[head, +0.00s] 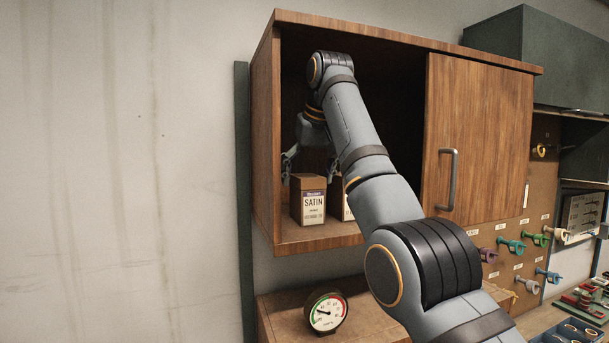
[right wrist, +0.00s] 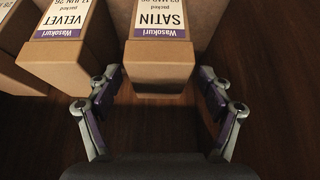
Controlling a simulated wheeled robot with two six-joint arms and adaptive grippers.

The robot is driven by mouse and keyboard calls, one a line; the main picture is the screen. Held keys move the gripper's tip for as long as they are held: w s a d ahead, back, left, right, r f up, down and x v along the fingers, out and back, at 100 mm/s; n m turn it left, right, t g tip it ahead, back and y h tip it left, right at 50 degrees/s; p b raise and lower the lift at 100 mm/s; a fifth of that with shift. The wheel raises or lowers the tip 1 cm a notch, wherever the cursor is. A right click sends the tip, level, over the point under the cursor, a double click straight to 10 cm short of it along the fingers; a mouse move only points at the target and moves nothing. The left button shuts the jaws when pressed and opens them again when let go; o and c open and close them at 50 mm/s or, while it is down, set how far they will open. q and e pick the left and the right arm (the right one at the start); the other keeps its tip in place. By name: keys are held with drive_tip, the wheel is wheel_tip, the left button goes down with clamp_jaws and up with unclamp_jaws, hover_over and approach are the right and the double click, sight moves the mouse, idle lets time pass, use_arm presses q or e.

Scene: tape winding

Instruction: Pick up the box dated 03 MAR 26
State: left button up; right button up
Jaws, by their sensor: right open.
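The brown SATIN box (head: 309,203) stands upright on the cabinet shelf in the head view. In the right wrist view the same SATIN box (right wrist: 158,58) shows upside down, with a date line reading about 03 MAR 26, partly cut by the top edge. My right gripper (right wrist: 160,92) is open and empty, its fingers apart on either side of the box's near end. In the head view the right gripper (head: 311,168) is at the box's top, partly hidden by its own arm. My left gripper is not in view.
A VELVET box (right wrist: 65,55) stands beside the SATIN box, with another box (right wrist: 15,75) at the wrist view's left edge. The cabinet (head: 263,140) has side walls and a closed right door (head: 485,135). A dial gauge (head: 327,312) sits below the shelf.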

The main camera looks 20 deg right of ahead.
drive_tip(key=shift+w+d+r+p, duration=0.15)
drive_tip(key=shift+r+p, duration=0.3)
drive_tip(key=shift+p, duration=0.4)
drive_tip(key=shift+f, duration=0.15)
drive_tip(key=shift+w+f, duration=0.1)
drive_tip(key=shift+f, duration=0.1)
drive_tip(key=p+x, duration=0.1)
drive_tip(key=x, duration=0.4)
drive_tip(key=shift+w+r, duration=0.15)
drive_tip(key=c, duration=0.8)
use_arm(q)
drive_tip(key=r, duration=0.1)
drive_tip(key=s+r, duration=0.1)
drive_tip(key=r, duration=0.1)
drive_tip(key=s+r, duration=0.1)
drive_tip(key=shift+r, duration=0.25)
use_arm(e)
drive_tip(key=c, duration=0.5)
drive_tip(key=shift+r, duration=0.15)
drive_tip(key=shift+c, duration=0.2)
